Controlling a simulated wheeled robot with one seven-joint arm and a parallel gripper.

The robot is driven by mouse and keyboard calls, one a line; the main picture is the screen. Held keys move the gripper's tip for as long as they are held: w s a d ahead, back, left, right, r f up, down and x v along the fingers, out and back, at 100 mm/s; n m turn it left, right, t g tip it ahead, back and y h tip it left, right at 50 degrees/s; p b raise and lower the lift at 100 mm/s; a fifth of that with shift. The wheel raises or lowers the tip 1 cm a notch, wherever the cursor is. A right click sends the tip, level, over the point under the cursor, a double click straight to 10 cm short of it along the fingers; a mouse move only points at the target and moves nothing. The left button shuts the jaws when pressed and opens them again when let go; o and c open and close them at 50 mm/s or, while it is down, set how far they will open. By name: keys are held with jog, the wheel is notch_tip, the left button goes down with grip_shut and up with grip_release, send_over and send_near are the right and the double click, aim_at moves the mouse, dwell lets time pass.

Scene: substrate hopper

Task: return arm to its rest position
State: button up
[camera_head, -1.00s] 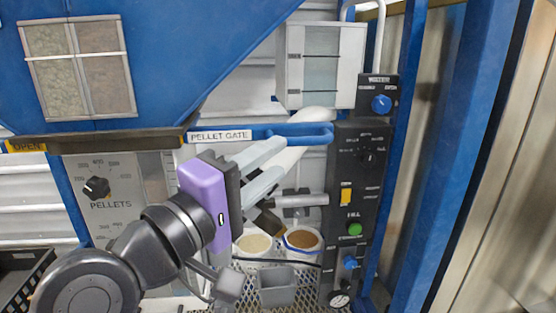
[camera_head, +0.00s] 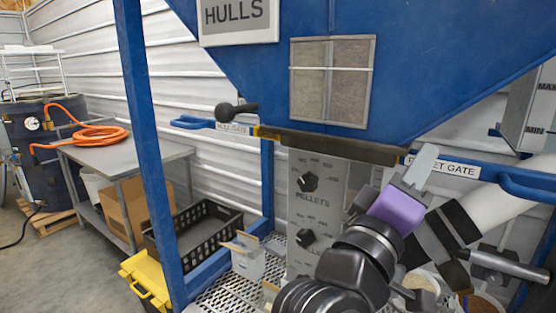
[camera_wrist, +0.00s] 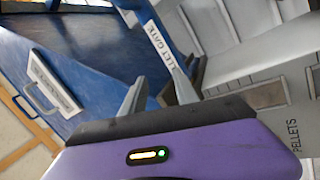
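My gripper (camera_head: 422,164), with a purple body, is at the lower right of the head view, in front of the hopper frame. Its pale finger overlaps the start of the PELLET GATE label (camera_head: 452,169) in the picture. In the wrist view my gripper (camera_wrist: 158,82) has its two grey fingers apart, with nothing seen between them. The gate label (camera_wrist: 165,55) shows just past the fingertips; I cannot tell whether they touch the gate bar. My dark arm is bent below the gripper and hides part of the lower panel.
The blue hopper (camera_head: 440,70) hangs above. The PELLETS dial panel (camera_head: 318,190) stands behind my arm. A blue post (camera_head: 150,150), a black crate (camera_head: 205,235), a yellow bin (camera_head: 147,283) and a steel table (camera_head: 130,158) with an orange hose (camera_head: 98,135) are to the left.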

jog(key=a+f+n+t+y, duration=0.5)
jog(key=a+f+t+y, duration=0.1)
jog(key=f+y, duration=0.5)
jog(key=s+a+f+g+y, duration=0.1)
jog(key=s+a+f+y, duration=0.1)
jog(key=s+f+y, duration=0.7)
jog(key=s+d+f+m+g+h, duration=0.1)
jog(key=s+d+f+m+g, duration=0.1)
jog(key=s+f, duration=0.3)
jog(key=s+d+f+m+g+h, duration=0.2)
jog(key=s+f, duration=0.4)
jog(key=s, duration=0.8)
jog(key=s+d+f+m+g+h, duration=0.1)
jog(key=s+d+f+m, duration=0.2)
jog(key=s, duration=0.6)
notch_tip(320, 180, down, 2)
jog(key=shift+s+d+f+m+g, duration=0.15)
jog(key=shift+d+m+g, duration=0.25)
jog(key=shift+m, duration=0.8)
